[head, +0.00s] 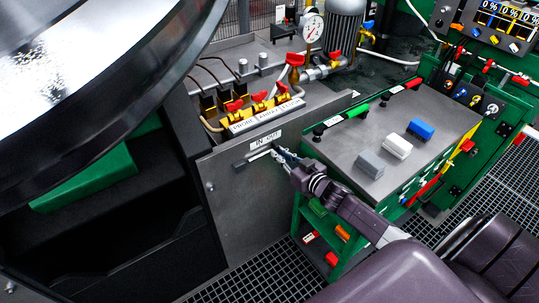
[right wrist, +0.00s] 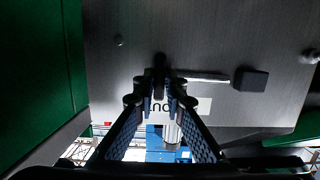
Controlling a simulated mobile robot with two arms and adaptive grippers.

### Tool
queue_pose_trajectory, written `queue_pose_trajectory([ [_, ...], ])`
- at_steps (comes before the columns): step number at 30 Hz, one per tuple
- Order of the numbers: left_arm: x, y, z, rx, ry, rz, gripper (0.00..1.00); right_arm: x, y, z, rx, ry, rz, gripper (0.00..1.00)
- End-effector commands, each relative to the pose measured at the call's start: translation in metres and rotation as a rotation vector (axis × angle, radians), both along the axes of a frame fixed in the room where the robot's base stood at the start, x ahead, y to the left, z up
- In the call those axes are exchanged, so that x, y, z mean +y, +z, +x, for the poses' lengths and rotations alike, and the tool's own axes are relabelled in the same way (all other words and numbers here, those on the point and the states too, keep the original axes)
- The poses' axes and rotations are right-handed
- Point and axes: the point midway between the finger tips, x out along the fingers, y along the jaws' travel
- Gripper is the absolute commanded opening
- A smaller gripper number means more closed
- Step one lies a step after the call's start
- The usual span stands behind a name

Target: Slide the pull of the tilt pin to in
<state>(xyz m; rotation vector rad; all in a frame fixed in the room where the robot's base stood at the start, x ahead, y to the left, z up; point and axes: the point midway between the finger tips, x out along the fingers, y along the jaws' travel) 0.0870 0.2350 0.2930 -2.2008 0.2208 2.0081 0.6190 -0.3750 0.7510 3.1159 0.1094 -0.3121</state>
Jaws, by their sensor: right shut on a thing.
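The tilt pin's pull (right wrist: 159,62) is a small dark piece on the grey metal panel. In the right wrist view it stands between my right fingertips (right wrist: 160,90). A thin pale rod (right wrist: 205,79) runs from there to a dark square block (right wrist: 251,79). In the head view the block (head: 240,164) is left of my right gripper (head: 279,153), below the IN/OUT label (head: 265,139). The gripper is shut on the pull, near the label's OUT end, and mostly hides it. The label (right wrist: 185,106) shows upside down in the right wrist view. My left gripper is not in view.
A green cart (head: 340,150) with a grey top stands close to the right of my right gripper. Brass valves with red handles (head: 258,105) sit above the panel. A large round metal wheel (head: 90,80) fills the upper left.

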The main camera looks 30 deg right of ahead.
Motion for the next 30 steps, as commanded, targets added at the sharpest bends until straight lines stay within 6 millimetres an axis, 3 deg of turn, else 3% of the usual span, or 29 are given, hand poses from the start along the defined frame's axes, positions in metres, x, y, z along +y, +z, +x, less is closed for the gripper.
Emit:
queue_pose_trajectory([
  [9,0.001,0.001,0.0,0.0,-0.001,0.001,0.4,0.001,0.004,0.002,-0.007,-0.001,0.0,0.0],
  [30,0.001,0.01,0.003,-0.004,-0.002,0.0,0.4,0.032,0.005,0.0,-0.01,0.005,0.003,0.0],
])
